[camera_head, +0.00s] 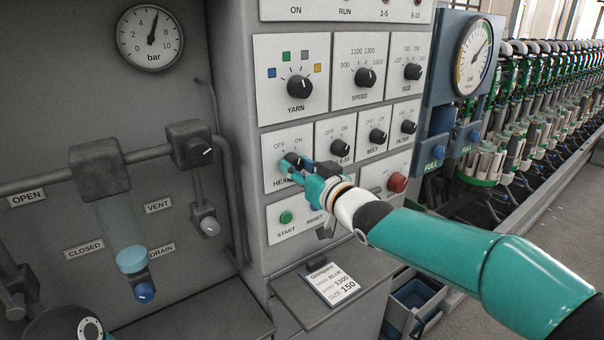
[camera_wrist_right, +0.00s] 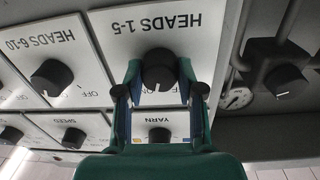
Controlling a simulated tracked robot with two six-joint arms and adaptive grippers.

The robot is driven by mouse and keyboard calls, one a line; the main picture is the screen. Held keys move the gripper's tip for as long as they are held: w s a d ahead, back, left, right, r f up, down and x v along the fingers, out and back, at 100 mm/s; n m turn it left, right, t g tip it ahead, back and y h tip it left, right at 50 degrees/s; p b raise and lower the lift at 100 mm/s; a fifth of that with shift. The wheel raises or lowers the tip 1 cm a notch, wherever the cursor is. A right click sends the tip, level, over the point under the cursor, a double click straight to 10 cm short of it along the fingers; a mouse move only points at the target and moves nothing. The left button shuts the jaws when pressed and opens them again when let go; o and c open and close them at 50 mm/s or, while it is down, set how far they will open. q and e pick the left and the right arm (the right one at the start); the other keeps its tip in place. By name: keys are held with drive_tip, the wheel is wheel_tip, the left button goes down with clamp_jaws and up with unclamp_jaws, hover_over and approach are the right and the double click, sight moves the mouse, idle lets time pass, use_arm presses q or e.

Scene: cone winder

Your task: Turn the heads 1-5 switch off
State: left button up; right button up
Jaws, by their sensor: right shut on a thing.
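The heads 1-5 switch is a black round knob (camera_head: 292,161) on a white plate, with OFF and ON printed above it. It also shows in the right wrist view (camera_wrist_right: 160,70), upside down under the HEADS 1-5 label. There its white mark points down the picture, toward the printed positions; I cannot tell its exact setting. My right gripper (camera_head: 287,167) is shut on this knob, with one finger on each side, as the right wrist view (camera_wrist_right: 160,90) shows. The fingers partly cover the printing.
The heads 6-10 knob (camera_head: 341,148) is close on the right, and the yarn knob (camera_head: 299,87) is above. The green start button (camera_head: 286,217) is below. A red button (camera_head: 397,182) is right of the gripper. Pipes and valves (camera_head: 190,146) stand left.

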drive_tip(key=n+b, duration=0.2)
drive_tip(key=n, duration=0.2)
drive_tip(key=shift+d+n, duration=0.1)
drive_tip(key=shift+n, duration=0.2)
drive_tip(key=n+b, duration=0.2)
drive_tip(key=n, duration=0.3)
drive_tip(key=shift+r, duration=0.1)
drive_tip(key=o, duration=1.1)
drive_tip(key=shift+w, duration=0.1)
drive_tip(key=shift+o, duration=0.2)
drive_tip(key=shift+y, duration=0.3)
drive_tip(key=v, duration=1.2)
